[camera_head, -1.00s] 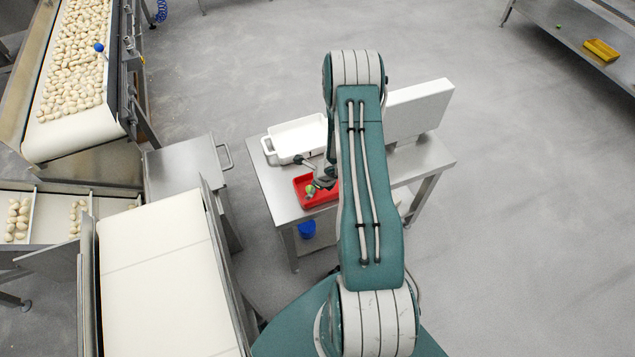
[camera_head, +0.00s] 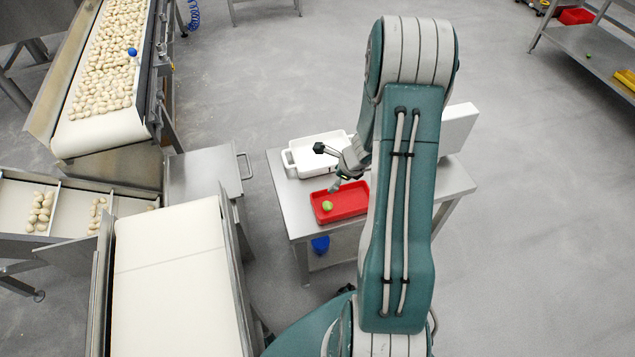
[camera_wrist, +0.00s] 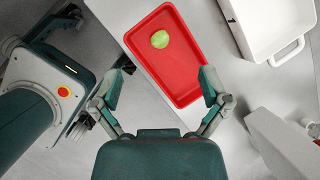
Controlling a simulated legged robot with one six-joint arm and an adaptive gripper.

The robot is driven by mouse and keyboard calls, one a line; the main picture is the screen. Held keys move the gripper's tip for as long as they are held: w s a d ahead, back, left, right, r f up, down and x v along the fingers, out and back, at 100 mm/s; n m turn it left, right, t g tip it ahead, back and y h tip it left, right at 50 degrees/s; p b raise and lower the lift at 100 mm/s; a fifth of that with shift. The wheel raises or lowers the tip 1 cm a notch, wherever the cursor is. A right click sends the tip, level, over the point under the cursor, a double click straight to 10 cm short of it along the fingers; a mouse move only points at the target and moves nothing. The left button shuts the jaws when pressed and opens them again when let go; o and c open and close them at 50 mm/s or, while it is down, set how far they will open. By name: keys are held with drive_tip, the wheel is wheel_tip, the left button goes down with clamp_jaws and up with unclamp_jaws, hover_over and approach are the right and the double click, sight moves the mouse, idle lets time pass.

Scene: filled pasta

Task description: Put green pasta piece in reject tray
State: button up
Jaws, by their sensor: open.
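The green pasta piece (camera_head: 327,205) lies inside the red tray (camera_head: 352,203), near its left end, on the steel table. In the wrist view the green piece (camera_wrist: 160,39) sits toward the far end of the red tray (camera_wrist: 180,75), touched by neither finger. My gripper (camera_head: 342,179) is raised above the tray's back edge in the head view. In the wrist view my gripper (camera_wrist: 160,85) has its fingers spread wide and empty, with the near part of the tray between them.
A white tray (camera_head: 305,165) stands behind the red tray on the steel table (camera_head: 284,199). A white box (camera_head: 459,128) is at the table's right. A conveyor (camera_head: 93,138) with pale pasta is at the left. Open floor (camera_head: 530,230) lies to the right.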

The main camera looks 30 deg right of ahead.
drive_tip(key=s+a+r+n, duration=0.1)
drive_tip(key=a+r+n, duration=0.55)
drive_tip(key=r, duration=0.35)
drive_tip(key=a+r+n, duration=0.6)
drive_tip(key=a+r, duration=0.1)
drive_tip(key=r, duration=0.3)
drive_tip(key=s+a+r+n+h, duration=0.1)
drive_tip(key=s+a+r+n, duration=0.2)
drive_tip(key=s+r+n, duration=0.3)
drive_tip(key=s+a+r+n+t+h, duration=0.1)
drive_tip(key=s+a+r+n, duration=0.3)
drive_tip(key=s+r+n, duration=0.3)
drive_tip(key=s+n, duration=0.1)
drive_tip(key=s, duration=0.3)
drive_tip(key=shift+n, duration=0.35)
